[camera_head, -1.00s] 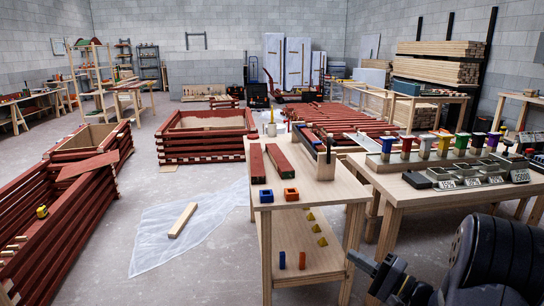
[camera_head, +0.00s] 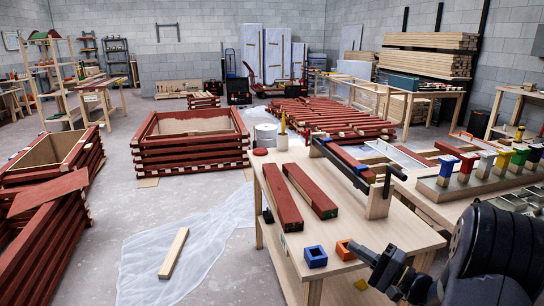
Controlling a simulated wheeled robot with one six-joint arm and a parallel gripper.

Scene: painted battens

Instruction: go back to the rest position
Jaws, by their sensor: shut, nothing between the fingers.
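My gripper (camera_head: 362,252) is low at the right of the head view, at the end of my dark arm. Its fingers are shut with nothing between them. In the picture the tips lie just beside the orange block (camera_head: 344,249) at the wooden bench's (camera_head: 390,225) near edge. I cannot tell the real gap in depth. A blue block (camera_head: 315,256) sits to the left of it. Two red battens (camera_head: 283,202) (camera_head: 309,191) lie on the bench. Another red batten (camera_head: 344,161) rests along a wooden holder with black clamps.
A second bench at right carries a row of coloured brushes or blocks (camera_head: 483,165). A pale batten (camera_head: 174,253) lies on plastic sheeting (camera_head: 205,250) on the floor. Red-batten frames (camera_head: 190,150) stand at left. Grey floor (camera_head: 120,190) is free between them.

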